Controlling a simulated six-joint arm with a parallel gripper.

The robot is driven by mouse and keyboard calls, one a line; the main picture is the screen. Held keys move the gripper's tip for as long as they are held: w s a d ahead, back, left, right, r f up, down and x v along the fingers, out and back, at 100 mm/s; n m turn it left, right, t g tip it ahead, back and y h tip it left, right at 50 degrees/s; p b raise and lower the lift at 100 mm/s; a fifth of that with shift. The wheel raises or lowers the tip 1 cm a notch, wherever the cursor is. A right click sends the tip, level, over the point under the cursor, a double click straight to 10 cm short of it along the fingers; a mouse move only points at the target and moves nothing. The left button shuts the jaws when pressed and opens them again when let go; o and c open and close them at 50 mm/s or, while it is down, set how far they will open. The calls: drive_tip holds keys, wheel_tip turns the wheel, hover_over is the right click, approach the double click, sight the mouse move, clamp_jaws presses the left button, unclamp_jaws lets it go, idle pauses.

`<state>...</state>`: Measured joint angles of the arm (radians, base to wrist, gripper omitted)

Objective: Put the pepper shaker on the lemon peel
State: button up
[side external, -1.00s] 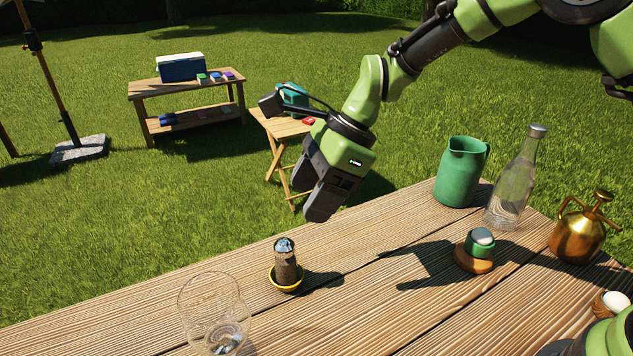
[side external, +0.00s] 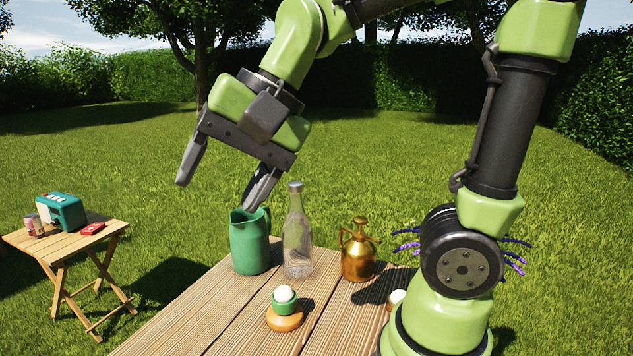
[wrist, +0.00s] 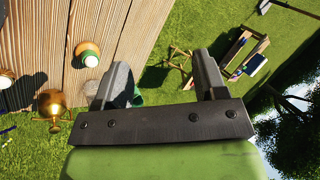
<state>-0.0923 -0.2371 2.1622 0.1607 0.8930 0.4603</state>
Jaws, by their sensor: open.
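Neither the pepper shaker nor the lemon peel shows in the present views. My gripper (side external: 216,193) is open and empty, raised above the far end of the table near the green jug (side external: 250,240). One finger comes down close above the jug's rim in the picture; I cannot tell whether they touch. In the wrist view my gripper (wrist: 163,75) has its two fingers wide apart with grass between them, past the table edge.
On the table (side external: 210,308) stand a clear bottle (side external: 298,245), a brass mister (side external: 358,250) and a green cup with a white top (side external: 284,301) on an orange-brown base. A folding side table (side external: 68,245) stands on the grass at left.

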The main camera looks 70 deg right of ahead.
drive_tip(key=s+d+n+t+h, duration=0.1)
drive_tip(key=s+d+n, duration=0.3)
drive_tip(key=s, duration=0.5)
drive_tip(key=shift+f+n+t+h, duration=0.4)
drive_tip(key=shift+n+t, duration=0.1)
drive_tip(key=shift+n, duration=0.2)
